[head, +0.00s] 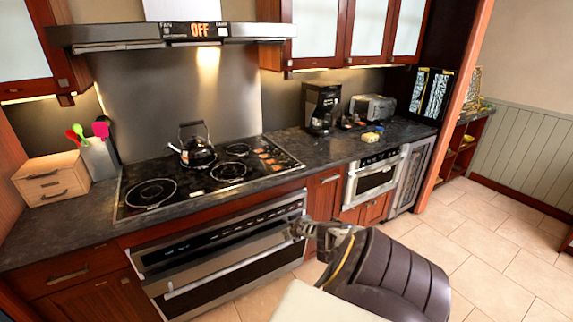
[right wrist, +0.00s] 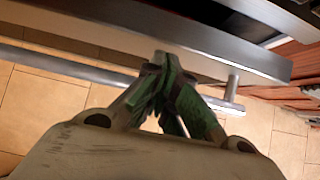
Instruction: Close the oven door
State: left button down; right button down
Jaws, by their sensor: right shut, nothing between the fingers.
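The oven (head: 178,252) is set under the black cooktop, with a dark control panel and a silver-framed door. Its long bar handle (head: 225,272) runs across the front. The door looks slightly ajar, but the exact gap is hard to tell. In the right wrist view, the door's silver edge (right wrist: 225,64) and the bar handle (right wrist: 60,65) cross the picture. My right gripper (head: 292,230) is shut and empty at the oven's right end. Its fingertips (right wrist: 160,60) are close to the door edge; contact is unclear. My left gripper is out of view.
A kettle (head: 196,152) stands on the cooktop. A smaller built-in appliance (head: 373,180) and a glass-fronted unit (head: 411,172) are right of the oven. The tiled floor (head: 490,240) on the right is clear. My right arm hides part of the lower cabinets.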

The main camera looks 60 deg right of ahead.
jog(key=shift+w+d+r+p, duration=0.1)
jog(key=shift+w+r+p, duration=0.05)
jog(key=shift+r+p, duration=0.2)
jog(key=shift+r+p, duration=0.3)
jog(key=shift+r, duration=0.25)
notch_tip(320, 180, up, 8)
jog(key=w+p, duration=0.1)
jog(key=p, duration=0.4)
jog(key=shift+w+d+f, duration=0.2)
jog(key=shift+w+d, duration=0.05)
jog(key=shift+d, duration=0.2)
